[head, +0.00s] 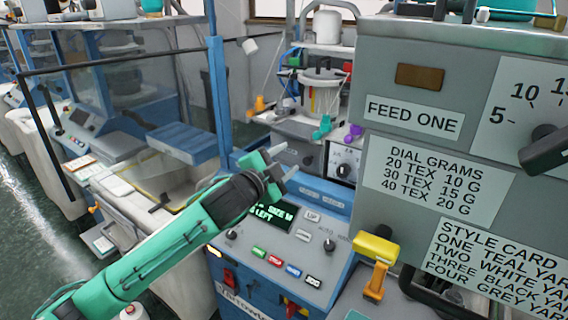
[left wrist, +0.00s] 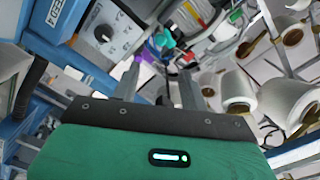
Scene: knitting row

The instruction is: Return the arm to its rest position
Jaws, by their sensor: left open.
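My left arm is green with black joints and reaches in from the lower left in the head view. Its gripper (head: 282,166) is in the air in front of the blue machine's control panel, near the top of the green-lit display (head: 272,214). In the left wrist view the two grey fingers of the left gripper (left wrist: 158,84) stand apart with nothing between them. Part of the display is hidden behind my wrist. My right gripper shows in neither view.
The control panel (head: 335,262) has several coloured buttons and knobs. A grey cabinet (head: 372,75) with labels and a dial fills the right side. A yellow handle (head: 376,248) sticks out beside the panel. White yarn cones (left wrist: 238,90) hang in the wrist view. Open floor (head: 25,215) lies at left.

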